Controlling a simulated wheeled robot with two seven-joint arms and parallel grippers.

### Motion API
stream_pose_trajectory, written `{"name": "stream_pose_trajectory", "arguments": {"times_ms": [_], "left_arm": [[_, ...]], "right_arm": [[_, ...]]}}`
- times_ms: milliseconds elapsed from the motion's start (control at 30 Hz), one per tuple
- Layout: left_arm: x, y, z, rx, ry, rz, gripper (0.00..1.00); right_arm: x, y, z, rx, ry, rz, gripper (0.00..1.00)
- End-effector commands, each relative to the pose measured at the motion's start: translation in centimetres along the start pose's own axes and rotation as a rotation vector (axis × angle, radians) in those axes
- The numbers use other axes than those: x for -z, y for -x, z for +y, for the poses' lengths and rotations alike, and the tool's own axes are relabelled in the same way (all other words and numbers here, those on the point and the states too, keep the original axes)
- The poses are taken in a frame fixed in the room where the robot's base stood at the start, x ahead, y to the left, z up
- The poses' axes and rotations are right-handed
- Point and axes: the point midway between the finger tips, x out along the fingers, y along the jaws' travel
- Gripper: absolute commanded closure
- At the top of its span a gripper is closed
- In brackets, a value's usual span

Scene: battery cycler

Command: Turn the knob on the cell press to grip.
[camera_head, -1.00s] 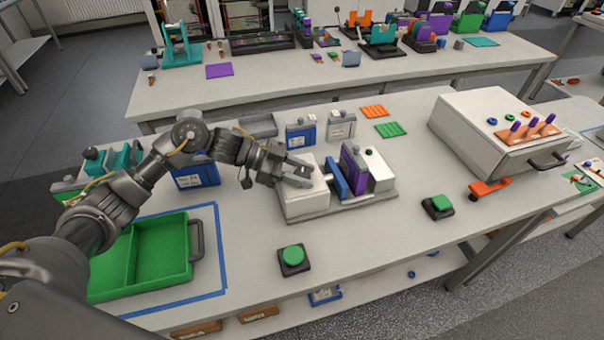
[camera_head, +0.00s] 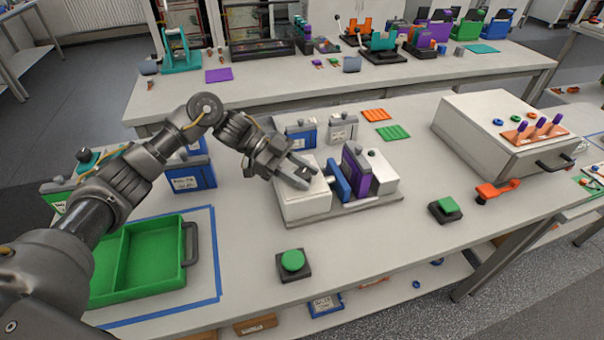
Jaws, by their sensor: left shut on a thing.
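The cell press is a white block (camera_head: 305,204) on a grey base, with a blue plate (camera_head: 339,180) and a purple cell with a grey top (camera_head: 356,172) between it and a second white block (camera_head: 378,172). My left gripper (camera_head: 302,176) is over the top of the left white block, its fingers pointing down to the right. It is shut on the knob there, which the fingers hide almost wholly, so I cannot tell which way the knob points. My right gripper is not in view.
A green tray (camera_head: 189,244) lies at the left inside blue tape. Green buttons on black bases stand in front (camera_head: 293,263) and at the right (camera_head: 445,209). Blue and grey cells stand behind the press. A white box (camera_head: 470,140) with pegs is at the right.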

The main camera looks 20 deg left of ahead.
Motion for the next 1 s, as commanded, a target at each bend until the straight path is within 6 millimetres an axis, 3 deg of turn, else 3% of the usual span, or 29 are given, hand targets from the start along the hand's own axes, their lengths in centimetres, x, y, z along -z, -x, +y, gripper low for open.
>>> {"name": "stream_pose_trajectory", "arguments": {"times_ms": [67, 100, 267, 633, 1000], "left_arm": [[0.0, 0.0, 0.0, 0.001, 0.0, -0.001, 0.85], [0.0, 0.0, 0.0, 0.001, 0.0, -0.001, 0.59], [0.0, 0.0, 0.0, 0.001, 0.0, -0.001, 0.4], [-0.1, 0.7, -0.1, 0.004, 0.0, -0.002, 0.4], [-0.3, 7.6, -0.1, 0.005, 0.001, -0.003, 0.4]], "right_arm": [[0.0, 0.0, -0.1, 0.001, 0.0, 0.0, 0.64], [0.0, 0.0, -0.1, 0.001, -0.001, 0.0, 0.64], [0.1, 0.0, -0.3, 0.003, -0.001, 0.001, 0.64], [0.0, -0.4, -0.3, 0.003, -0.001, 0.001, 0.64], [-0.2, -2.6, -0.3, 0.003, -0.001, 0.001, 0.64]]}}
